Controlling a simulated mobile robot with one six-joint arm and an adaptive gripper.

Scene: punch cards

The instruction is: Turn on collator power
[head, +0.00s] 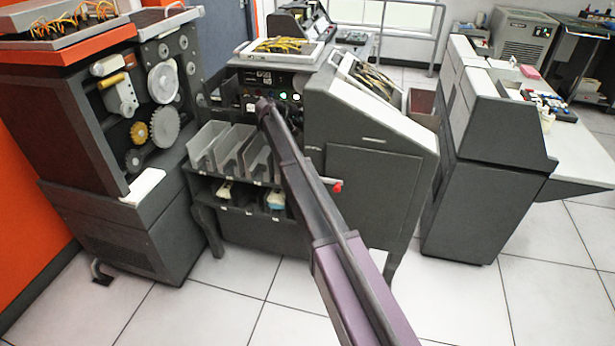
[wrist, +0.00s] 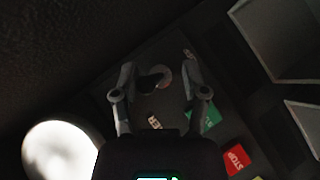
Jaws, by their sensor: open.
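The collator (head: 365,190) is the dark grey machine in the middle of the head view. I cannot tell whether the fingers touch the knob. A green label (wrist: 208,117) and a red STOP label (wrist: 236,158) are on the panel nearby.
Grey card pockets (head: 230,148) stick out below the panel. A machine with gears (head: 163,110) stands at left, and another grey cabinet (head: 485,150) at right. The tiled floor (head: 480,315) in front is clear.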

